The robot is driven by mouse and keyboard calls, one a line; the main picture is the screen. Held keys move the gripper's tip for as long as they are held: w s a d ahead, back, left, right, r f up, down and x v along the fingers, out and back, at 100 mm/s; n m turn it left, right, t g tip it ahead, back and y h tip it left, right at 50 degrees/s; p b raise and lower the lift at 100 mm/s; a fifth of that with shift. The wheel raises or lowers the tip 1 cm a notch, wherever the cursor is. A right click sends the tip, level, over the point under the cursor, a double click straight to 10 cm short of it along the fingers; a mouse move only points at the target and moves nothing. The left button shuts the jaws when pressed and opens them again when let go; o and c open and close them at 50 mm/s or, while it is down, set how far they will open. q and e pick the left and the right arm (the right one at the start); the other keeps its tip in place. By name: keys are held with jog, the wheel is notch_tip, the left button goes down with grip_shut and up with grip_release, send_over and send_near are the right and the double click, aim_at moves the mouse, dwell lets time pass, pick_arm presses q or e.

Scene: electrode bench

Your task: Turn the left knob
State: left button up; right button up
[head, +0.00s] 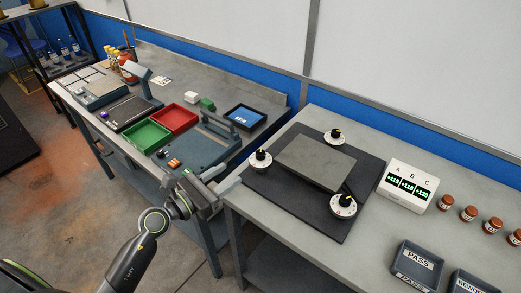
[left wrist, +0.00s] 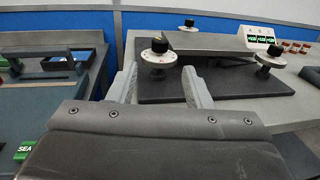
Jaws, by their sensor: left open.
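The left knob (head: 261,158) is a white dial with a black grip, at the left corner of a black base plate (head: 305,211). In the left wrist view the left knob (left wrist: 158,58) shows between and beyond my fingertips. My left gripper (head: 226,181) is open and empty, just left of the left knob, near the bench edge and apart from the knob. It fills the lower part of the left wrist view (left wrist: 160,78). My right gripper is in neither view.
Two similar knobs, one at the back (head: 334,138) and one at the front right (head: 343,206), flank a grey plate (head: 316,160). A three-number display (head: 407,187), brown-capped jars (head: 469,213) and a PASS tray (head: 417,264) stand to the right. A second bench with red (head: 173,119) and green trays lies left.

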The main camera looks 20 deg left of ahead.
aim_at(257, 156)
pick_arm(q)
jog(key=p+x, duration=0.1)
jog(key=x, duration=1.1)
jog(key=shift+w+d, duration=0.2)
jog(key=shift+w, duration=0.1)
